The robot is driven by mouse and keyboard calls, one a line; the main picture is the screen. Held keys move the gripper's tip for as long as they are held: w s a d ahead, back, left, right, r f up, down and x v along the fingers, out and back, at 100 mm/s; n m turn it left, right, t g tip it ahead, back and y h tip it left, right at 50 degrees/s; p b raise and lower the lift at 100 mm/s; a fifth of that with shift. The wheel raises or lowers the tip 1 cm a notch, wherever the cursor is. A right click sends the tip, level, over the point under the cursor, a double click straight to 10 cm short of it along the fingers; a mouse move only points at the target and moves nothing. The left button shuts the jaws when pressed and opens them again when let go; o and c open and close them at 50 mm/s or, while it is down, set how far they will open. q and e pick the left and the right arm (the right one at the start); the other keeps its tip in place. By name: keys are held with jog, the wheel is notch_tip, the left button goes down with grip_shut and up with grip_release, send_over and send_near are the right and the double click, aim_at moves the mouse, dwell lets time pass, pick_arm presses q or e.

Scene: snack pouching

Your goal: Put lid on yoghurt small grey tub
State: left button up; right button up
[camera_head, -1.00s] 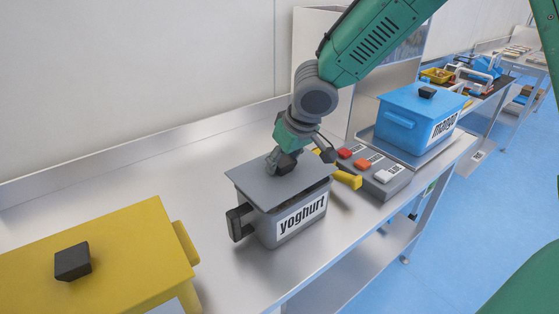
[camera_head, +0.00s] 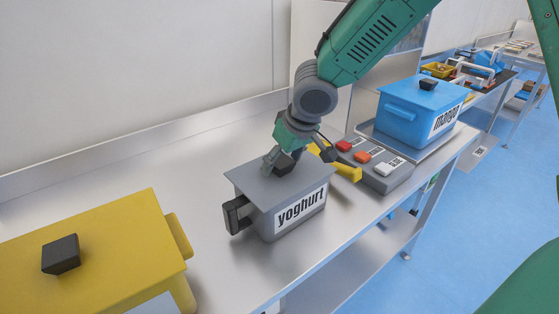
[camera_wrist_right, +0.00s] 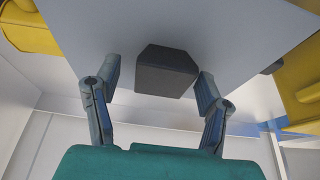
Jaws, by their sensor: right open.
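The small grey yoghurt tub (camera_head: 292,218) stands on the metal table, with a dark handle on its left side and a "yoghurt" label on its front. Its grey lid (camera_head: 247,180) lies on top and covers the opening, looking about level. My right gripper (camera_head: 284,164) is just over the lid at its dark knob. In the right wrist view, the gripper (camera_wrist_right: 158,90) has its fingers apart on both sides of the dark knob (camera_wrist_right: 166,72), with gaps beside it. The grey lid (camera_wrist_right: 240,35) fills much of that view. My left gripper is not in view.
A yellow lidded container (camera_head: 110,250) stands at the front left. A blue "mango" container (camera_head: 415,112) stands at the back right. A grey box with coloured buttons (camera_head: 375,163) and a yellow object (camera_head: 347,172) sit right of the tub.

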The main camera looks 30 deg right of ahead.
jog(key=shift+d+r, duration=0.1)
jog(key=shift+d, duration=0.1)
jog(key=shift+s+d+r, duration=0.1)
jog(key=shift+r, duration=0.25)
jog(key=v, duration=1)
jog(key=shift+s+r, duration=0.25)
jog(key=shift+r, duration=0.1)
jog(key=shift+a, duration=0.4)
